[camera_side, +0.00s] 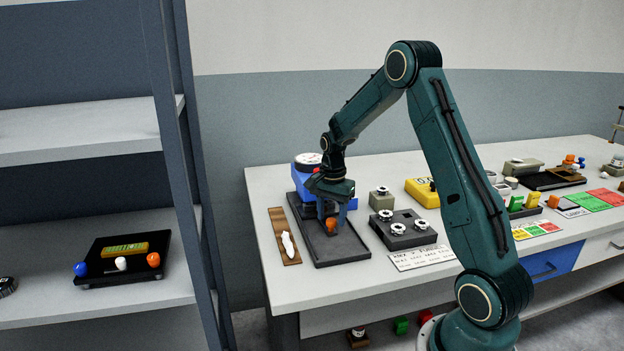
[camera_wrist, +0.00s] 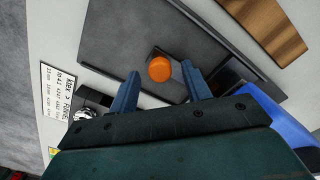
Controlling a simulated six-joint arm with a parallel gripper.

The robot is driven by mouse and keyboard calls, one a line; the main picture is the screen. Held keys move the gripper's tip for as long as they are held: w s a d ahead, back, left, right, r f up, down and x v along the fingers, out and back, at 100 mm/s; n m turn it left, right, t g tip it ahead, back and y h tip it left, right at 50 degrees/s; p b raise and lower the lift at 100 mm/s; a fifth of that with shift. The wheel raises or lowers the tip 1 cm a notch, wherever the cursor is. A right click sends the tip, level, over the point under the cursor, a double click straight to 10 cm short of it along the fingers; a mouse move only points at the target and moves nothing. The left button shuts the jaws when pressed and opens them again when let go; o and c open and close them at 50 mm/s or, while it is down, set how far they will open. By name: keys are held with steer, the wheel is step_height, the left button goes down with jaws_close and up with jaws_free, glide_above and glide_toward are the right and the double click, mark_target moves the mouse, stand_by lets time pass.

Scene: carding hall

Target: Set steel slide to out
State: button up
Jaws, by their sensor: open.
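A flat dark grey panel (camera_side: 345,248) lies near the left end of the table and carries a round orange knob (camera_side: 331,225). I take this for the slide; no label or end marking on it can be read. My gripper (camera_side: 332,215) points down over the panel. Its two blue fingers are open, one on each side of the knob in the wrist view (camera_wrist: 160,75), with gaps between. They partly hide the panel's far end in the side view.
A wooden strip (camera_side: 277,221) with a white handle (camera_side: 288,244) lies left of the panel. A blue dial device (camera_side: 300,180) stands behind. A grey knob box (camera_side: 403,236) and a printed card (camera_side: 420,257) lie right. A shelf (camera_side: 75,290) stands at far left.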

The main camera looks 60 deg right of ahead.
steer(key=shift+f, duration=0.4)
jaws_close()
steer(key=shift+s+a, duration=0.1)
steer(key=s+a, duration=0.8)
stand_by(0.4)
jaws_free()
